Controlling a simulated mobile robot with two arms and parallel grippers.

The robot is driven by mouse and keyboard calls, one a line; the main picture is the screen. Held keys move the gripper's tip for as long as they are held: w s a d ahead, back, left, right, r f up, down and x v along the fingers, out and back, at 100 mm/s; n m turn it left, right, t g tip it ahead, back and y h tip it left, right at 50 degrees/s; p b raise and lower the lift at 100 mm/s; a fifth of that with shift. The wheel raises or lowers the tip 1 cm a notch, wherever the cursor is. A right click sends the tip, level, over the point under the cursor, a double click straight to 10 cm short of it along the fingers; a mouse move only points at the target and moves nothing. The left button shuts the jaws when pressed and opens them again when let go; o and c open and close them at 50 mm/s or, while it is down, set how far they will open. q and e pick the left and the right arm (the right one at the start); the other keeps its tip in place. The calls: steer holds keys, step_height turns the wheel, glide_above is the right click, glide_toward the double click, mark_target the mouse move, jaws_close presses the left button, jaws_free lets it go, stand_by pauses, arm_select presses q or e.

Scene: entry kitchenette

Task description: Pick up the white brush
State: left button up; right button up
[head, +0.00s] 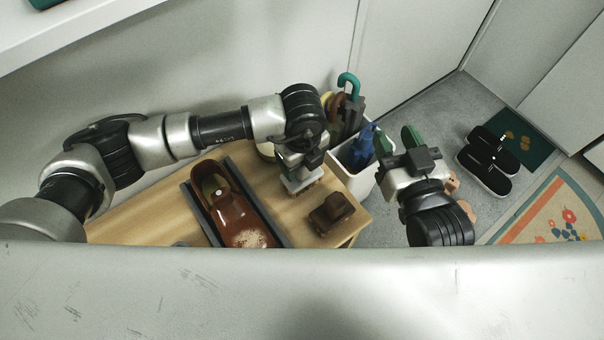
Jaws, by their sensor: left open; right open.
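The white brush (303,184), a pale block with a tan lower edge, is on the wooden bench top (268,184). My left gripper (300,168) is directly above it, pointing down, with its jaws open. The gripper covers the brush's upper part, so I cannot tell whether the fingers touch it or are around it. My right gripper (398,140) is open and empty, to the right of the white bin.
A brown shoe (235,218) lies in a dark tray (260,190) left of the brush. A dark brown brush (332,214) is close in front. A white bin (350,183) holds umbrellas (350,90). Black slippers (485,160) and a patterned rug (545,215) are at right.

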arm_select(q)
steer(key=shift+f, duration=0.4)
steer(key=c, duration=1)
arm_select(e)
steer(key=shift+a+r+t, duration=0.1)
steer(key=shift+r+t, duration=0.3)
arm_select(q)
steer(key=shift+r, duration=0.15)
steer(key=shift+c, duration=0.2)
steer(key=shift+r, duration=0.2)
step_height(320, 180, up, 4)
steer(key=shift+d+r+p, duration=0.1)
steer(key=shift+p, duration=0.75)
steer(key=s+d+r+p, duration=0.1)
steer(key=s+d+r, duration=0.1)
steer(key=d+r, duration=0.4)
steer(key=d, duration=0.5)
steer(key=shift+d+p, duration=0.15)
steer(key=shift+p, duration=0.2)
arm_select(e)
steer(key=s+d+f+g+h, duration=0.2)
steer(key=s+d+f+g, duration=0.1)
steer(key=s+f+g, duration=0.3)
step_height(320, 180, down, 3)
steer(key=g, duration=0.3)
steer(key=shift+d+h, duration=0.15)
steer(key=shift+h, duration=0.15)
